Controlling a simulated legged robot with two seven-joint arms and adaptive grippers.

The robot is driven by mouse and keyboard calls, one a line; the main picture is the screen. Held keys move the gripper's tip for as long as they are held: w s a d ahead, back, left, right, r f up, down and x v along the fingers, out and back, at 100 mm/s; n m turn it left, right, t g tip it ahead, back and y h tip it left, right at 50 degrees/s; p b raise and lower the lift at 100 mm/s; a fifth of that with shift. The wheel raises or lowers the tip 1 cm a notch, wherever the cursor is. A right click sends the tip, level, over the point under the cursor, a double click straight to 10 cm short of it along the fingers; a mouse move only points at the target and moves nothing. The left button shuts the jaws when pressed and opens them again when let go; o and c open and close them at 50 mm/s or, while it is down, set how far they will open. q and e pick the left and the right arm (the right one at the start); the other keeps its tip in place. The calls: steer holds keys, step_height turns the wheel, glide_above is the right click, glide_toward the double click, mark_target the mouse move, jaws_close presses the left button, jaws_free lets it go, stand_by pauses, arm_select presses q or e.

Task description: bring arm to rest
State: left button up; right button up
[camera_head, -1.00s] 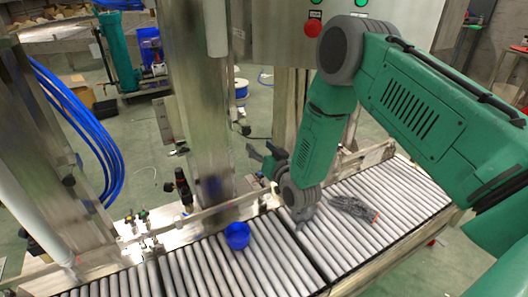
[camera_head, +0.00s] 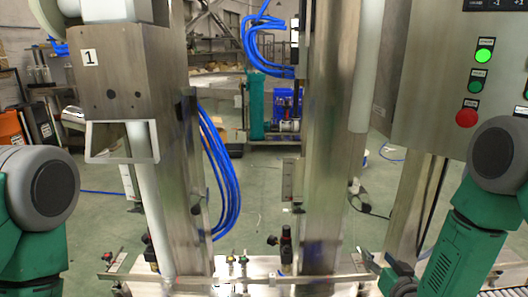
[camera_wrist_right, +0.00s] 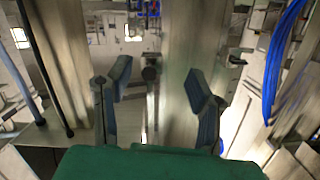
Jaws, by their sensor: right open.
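My right arm, green with a dark grey joint (camera_head: 497,158), comes in at the right edge of the head view. Its right gripper (camera_head: 378,274) is low in that view, beside the steel frame, and partly cut off by the bottom edge. In the right wrist view the right gripper (camera_wrist_right: 158,90) shows its two dark fingers spread apart with nothing between them. My left arm, green with a dark round joint (camera_head: 52,188), shows at the left edge of the head view. The left gripper is outside the picture.
Steel columns (camera_head: 325,140) stand upright in front of me. A control box (camera_head: 430,95) with a red button (camera_head: 467,117) hangs at the right. Blue hoses (camera_head: 222,175) hang behind a column. A steel ledge with small fittings (camera_head: 237,270) runs along the bottom.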

steer(key=s+a+f+n+g+y, duration=0.1)
steer(key=s+a+f+g, duration=0.35)
steer(key=s+f, duration=0.45)
steer(key=s+f+g, duration=0.1)
steer(key=s+g, duration=0.2)
steer(key=s, duration=0.6)
steer(key=s+f+n+g, duration=0.1)
steer(key=s+g, duration=0.3)
steer(key=s, duration=0.5)
steer(key=s+f+n+g, duration=0.1)
steer(key=s+f+g, duration=0.2)
steer(key=s, duration=0.6)
steer(key=shift+s+a+g, duration=0.35)
steer(key=shift+s, duration=0.05)
